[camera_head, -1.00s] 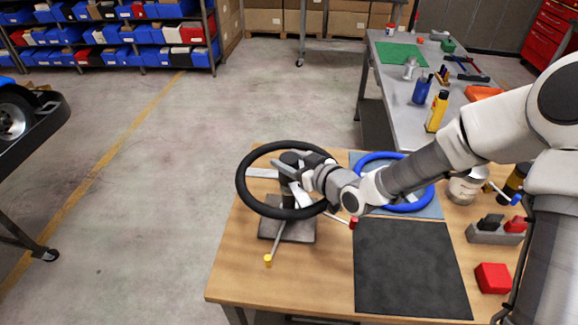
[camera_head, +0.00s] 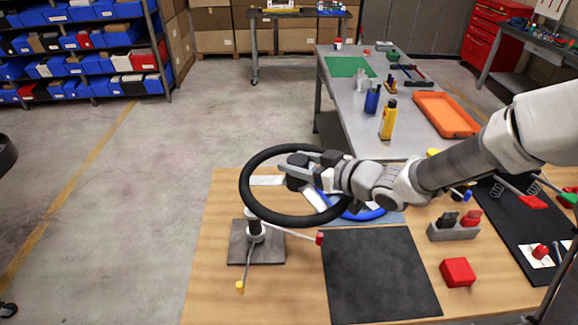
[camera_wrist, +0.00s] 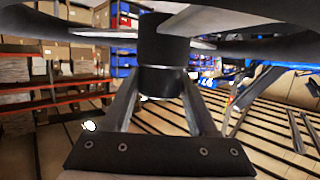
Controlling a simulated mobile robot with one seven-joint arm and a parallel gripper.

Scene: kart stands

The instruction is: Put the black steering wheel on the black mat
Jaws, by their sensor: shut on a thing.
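The black steering wheel (camera_head: 262,207) is held in the air by my gripper (camera_head: 297,172), which is shut on its dark centre hub. The hub (camera_wrist: 163,65) also shows between the two fingers in the wrist view. The wheel is apart from the stand (camera_head: 255,233), whose post and grey base show below it. The black mat (camera_head: 380,275) lies flat and bare on the wooden table, to the lower right of the wheel. My arm reaches in from the right.
A blue steering wheel (camera_head: 367,213) lies on a blue-grey mat (camera_head: 393,218), partly hidden by the black wheel and my arm. The stand has a red-tipped lever (camera_head: 319,238) and a yellow-tipped lever (camera_head: 240,287). A red block (camera_head: 458,272) and a grey holder (camera_head: 454,231) sit right of the black mat.

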